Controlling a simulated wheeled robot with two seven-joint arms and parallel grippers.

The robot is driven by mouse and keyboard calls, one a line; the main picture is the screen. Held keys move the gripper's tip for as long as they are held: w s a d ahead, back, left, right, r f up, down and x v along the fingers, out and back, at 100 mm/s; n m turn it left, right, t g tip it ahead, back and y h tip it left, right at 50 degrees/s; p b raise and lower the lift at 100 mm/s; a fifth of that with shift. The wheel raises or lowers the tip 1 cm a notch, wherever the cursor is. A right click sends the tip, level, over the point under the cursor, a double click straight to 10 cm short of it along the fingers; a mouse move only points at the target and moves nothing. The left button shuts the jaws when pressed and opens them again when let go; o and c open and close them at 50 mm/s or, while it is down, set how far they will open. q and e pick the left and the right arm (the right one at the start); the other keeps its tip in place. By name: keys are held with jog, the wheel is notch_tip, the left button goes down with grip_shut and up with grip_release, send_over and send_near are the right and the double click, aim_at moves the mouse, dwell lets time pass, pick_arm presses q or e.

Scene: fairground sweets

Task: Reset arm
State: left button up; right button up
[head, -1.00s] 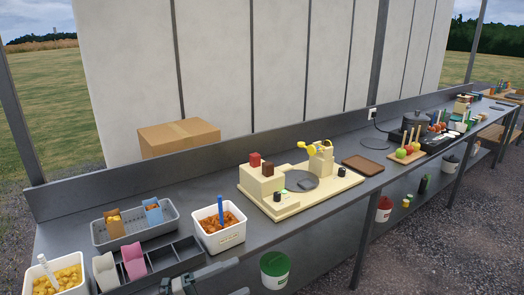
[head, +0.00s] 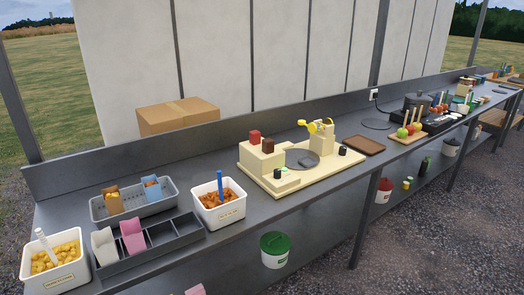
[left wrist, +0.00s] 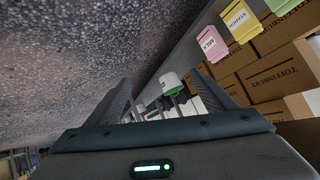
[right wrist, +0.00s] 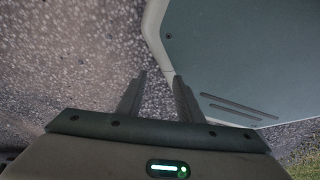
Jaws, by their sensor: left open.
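My left gripper (left wrist: 162,88) shows in the left wrist view with its two fingers spread wide and nothing between them. Beyond it are a white tub with a green lid (left wrist: 171,82) and boxes. My right gripper (right wrist: 160,85) shows in the right wrist view, its fingers apart by a narrower gap, empty, over gravel. A grey-green panel with a pale edge (right wrist: 220,50) lies beyond its right finger. Neither gripper shows in the head view.
The long grey counter holds a popcorn tub (head: 55,277), a divided tray (head: 160,250), a grey basket (head: 135,216), a caramel tub (head: 222,215) and a cream machine (head: 290,180). Brown boxes (left wrist: 258,75) and pink (left wrist: 212,45) and yellow (left wrist: 240,22) packets show in the left wrist view.

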pick_arm(q)
jog(key=s+f+n+g, duration=0.1)
jog(key=s+f+g, duration=0.1)
jog(key=s+f, duration=0.3)
jog(key=s+f+n+g+y, duration=0.1)
jog(key=s+f, duration=0.4)
jog(key=s, duration=0.9)
jog(key=s+f+n+g+b, duration=0.1)
jog(key=s+f+n+g, duration=0.1)
jog(key=s+f, duration=0.3)
jog(key=s+g, duration=0.1)
jog(key=s, duration=0.3)
jog(key=shift+s+f+g+y, duration=0.25)
jog(key=shift+s+g+y, duration=0.05)
jog(key=shift+g+y, duration=0.1)
jog(key=shift+a, duration=0.1)
